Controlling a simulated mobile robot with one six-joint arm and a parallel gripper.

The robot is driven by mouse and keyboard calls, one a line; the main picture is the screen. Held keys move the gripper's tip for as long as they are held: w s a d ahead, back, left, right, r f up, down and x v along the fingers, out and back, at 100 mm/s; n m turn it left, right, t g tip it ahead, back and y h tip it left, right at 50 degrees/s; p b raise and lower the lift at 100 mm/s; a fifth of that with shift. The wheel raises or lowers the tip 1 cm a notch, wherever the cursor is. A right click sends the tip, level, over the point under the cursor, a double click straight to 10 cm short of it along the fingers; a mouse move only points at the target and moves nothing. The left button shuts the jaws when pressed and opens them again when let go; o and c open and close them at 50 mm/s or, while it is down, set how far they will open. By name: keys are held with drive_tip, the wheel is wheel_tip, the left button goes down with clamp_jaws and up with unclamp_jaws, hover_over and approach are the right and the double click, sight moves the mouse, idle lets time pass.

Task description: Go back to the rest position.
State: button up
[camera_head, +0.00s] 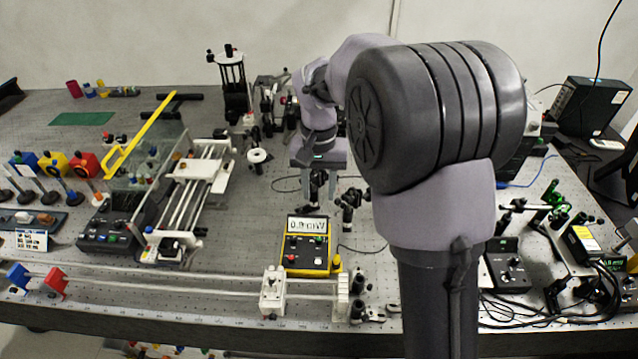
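My arm rises from the bottom centre in the camera_head view, bends over and reaches away across the bench. My gripper (318,192) hangs at its far end, pointing down over the middle of the bench, behind the yellow power meter. It is small and dark against dark bench parts, so I cannot tell whether its fingers are apart. I see nothing clearly held in it. My upper arm hides part of the bench right of centre.
The yellow meter (307,246) reads about 0.0 mW. A rail (165,287) with a white carriage (273,290) runs along the front. A stage with a raised yellow-edged cover (140,135) stands left. A black box (591,107) and cabled optics (556,245) stand right.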

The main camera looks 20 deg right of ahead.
idle(0.4)
drive_tip(key=s+a+r+t+y+b, duration=0.1)
drive_tip(key=s+a+r+t+b, duration=0.2)
drive_tip(key=s+b, duration=0.5)
drive_tip(key=s+a+f+t+b, duration=0.1)
drive_tip(key=s, duration=0.7)
drive_tip(key=s+f+t+y, duration=0.1)
drive_tip(key=s, duration=0.8)
drive_tip(key=shift+a+f+t+b, duration=0.3)
drive_tip(key=shift+a+t+b, duration=0.05)
drive_tip(key=shift+t+b, duration=0.05)
